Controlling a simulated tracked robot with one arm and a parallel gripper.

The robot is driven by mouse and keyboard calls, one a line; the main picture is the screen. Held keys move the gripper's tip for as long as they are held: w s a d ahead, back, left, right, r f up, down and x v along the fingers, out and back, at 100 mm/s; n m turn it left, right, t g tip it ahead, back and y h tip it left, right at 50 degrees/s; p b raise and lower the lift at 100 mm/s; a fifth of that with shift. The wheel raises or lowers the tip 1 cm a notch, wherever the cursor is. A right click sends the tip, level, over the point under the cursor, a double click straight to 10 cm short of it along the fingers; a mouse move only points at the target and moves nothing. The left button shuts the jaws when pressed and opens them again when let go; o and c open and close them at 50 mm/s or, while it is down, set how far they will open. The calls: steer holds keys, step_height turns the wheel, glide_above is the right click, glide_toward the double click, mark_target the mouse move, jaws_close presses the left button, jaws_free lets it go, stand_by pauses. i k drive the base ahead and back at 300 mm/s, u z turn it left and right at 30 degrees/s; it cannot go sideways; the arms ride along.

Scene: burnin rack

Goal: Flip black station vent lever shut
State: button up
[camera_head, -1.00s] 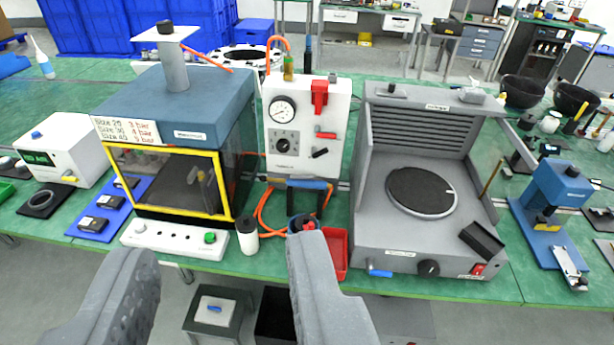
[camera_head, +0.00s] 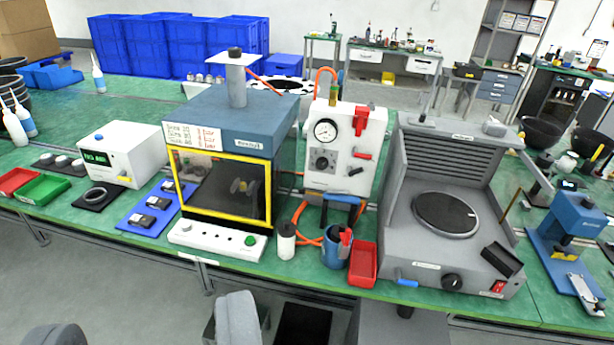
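The white gauge panel (camera_head: 313,178) stands in the middle of the bench, between the blue test chamber and a grey station. A small black lever (camera_head: 355,171) sits low on its right side, tilted, its tip up to the right. A red lever (camera_head: 362,155) is just above it, and a larger red handle (camera_head: 361,118) is at the top right. I cannot tell from its angle whether the black lever is open or shut. My gripper (camera_head: 146,318) is open and empty, low in the picture, left of and well apart from the panel.
The blue chamber (camera_head: 217,106) with a yellow-framed door stands left of the panel. The grey station (camera_head: 400,225) with a round plate stands right. A white bottle (camera_head: 286,240), a blue cup (camera_head: 336,250) and a red tray (camera_head: 363,265) stand in front of the panel.

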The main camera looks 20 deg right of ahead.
mark_target(350, 173)
steer(key=u, duration=0.15)
steer(key=i, duration=1)
steer(key=z, duration=0.05)
